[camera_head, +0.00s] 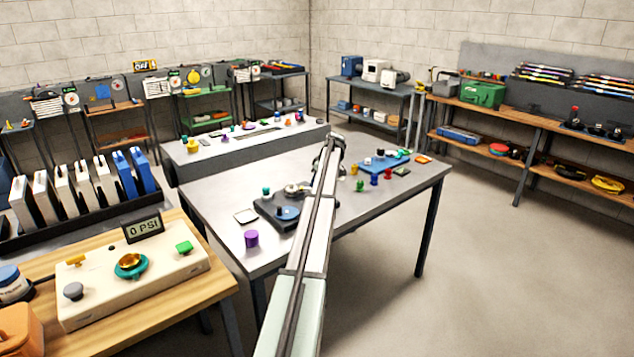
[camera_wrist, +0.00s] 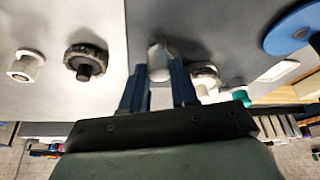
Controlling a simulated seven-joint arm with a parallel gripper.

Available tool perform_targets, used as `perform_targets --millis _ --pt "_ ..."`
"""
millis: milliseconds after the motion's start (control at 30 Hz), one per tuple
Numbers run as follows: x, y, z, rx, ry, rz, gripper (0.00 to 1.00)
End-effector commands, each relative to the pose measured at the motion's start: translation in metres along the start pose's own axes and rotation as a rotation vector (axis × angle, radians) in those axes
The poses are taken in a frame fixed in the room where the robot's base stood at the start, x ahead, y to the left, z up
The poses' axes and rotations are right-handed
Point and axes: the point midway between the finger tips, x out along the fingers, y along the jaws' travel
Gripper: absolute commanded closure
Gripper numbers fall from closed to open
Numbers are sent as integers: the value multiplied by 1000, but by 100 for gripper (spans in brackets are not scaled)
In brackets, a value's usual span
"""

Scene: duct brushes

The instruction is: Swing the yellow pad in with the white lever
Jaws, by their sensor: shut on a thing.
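In the wrist view my gripper (camera_wrist: 159,72) has its two dark blue fingers shut on a pale, rounded lever end (camera_wrist: 158,54), which I take for the white lever. The lever rises from a grey surface in front of the fingers. In the head view my arm hides the gripper and the lever. I cannot make out the yellow pad for certain in either view.
In the wrist view a black knob (camera_wrist: 85,63) and a white cylinder (camera_wrist: 26,67) are left of the fingers. A blue disc (camera_wrist: 296,28) and a teal piece (camera_wrist: 241,96) are right. In the head view a purple cylinder (camera_head: 251,238) stands on the grey table (camera_head: 213,212).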

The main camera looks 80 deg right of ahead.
Motion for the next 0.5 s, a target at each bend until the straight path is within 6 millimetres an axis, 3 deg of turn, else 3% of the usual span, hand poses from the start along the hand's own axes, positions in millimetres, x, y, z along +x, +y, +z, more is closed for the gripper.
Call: perform_targets --millis 500 --pt "0 1 0 -60 0 -24 100"
